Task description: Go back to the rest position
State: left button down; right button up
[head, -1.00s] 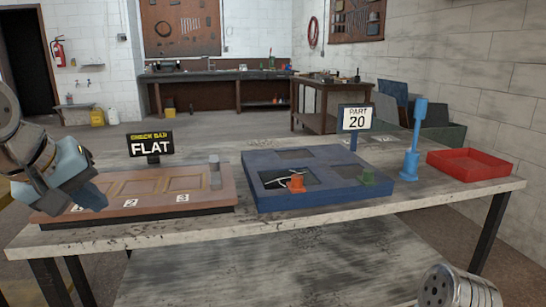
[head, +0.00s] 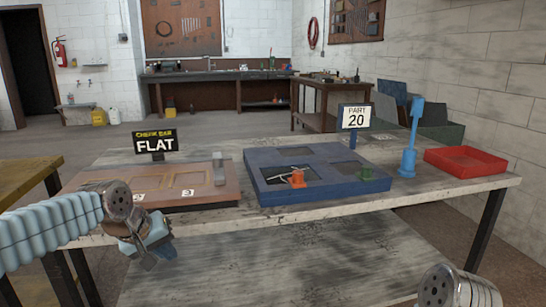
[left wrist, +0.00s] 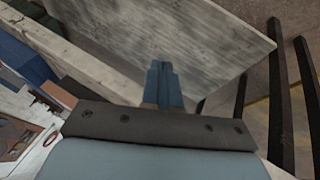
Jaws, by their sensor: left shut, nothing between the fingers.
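My left gripper (head: 150,255) hangs in front of the bench's near edge, below the level of the top, at the left of the head view. Its fingers are shut and empty; they also show in the left wrist view (left wrist: 162,85), pointing past the bench edge toward the lower shelf. Part of my right arm shows at the bottom right corner of the head view, but its gripper is out of view.
The bench (head: 430,205) carries a brown wooden board (head: 215,196), a blue frame (head: 330,195) with orange and green pieces, a blue post (head: 409,150) and a red tray (head: 465,161). Signs read FLAT (head: 155,142) and PART 20 (head: 354,117). A lower shelf (head: 280,270) lies underneath.

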pick_arm(q)
jog(key=s+d+f+m+g, duration=0.1)
jog(key=d+f, duration=0.2)
jog(key=f, duration=0.6)
jog(key=s+d+f+g+h, duration=0.1)
jog(key=d+f, duration=0.1)
jog(key=f, duration=0.8)
jog(key=s+d+f+m+g, duration=0.1)
jog(key=s+d+f, duration=0.15)
jog(key=f, duration=0.65)
jog(key=s+d+f+g, duration=0.1)
jog(key=s+d+f, duration=0.1)
jog(key=s+f, duration=0.6)
jog(key=s+d+f+m+g, duration=0.1)
jog(key=s+d+f, duration=0.2)
jog(key=s+f, duration=0.5)
jog(key=shift+s+d+f, duration=0.15)
jog(key=shift+s+f, duration=0.1)
jog(key=shift+s, duration=0.5)
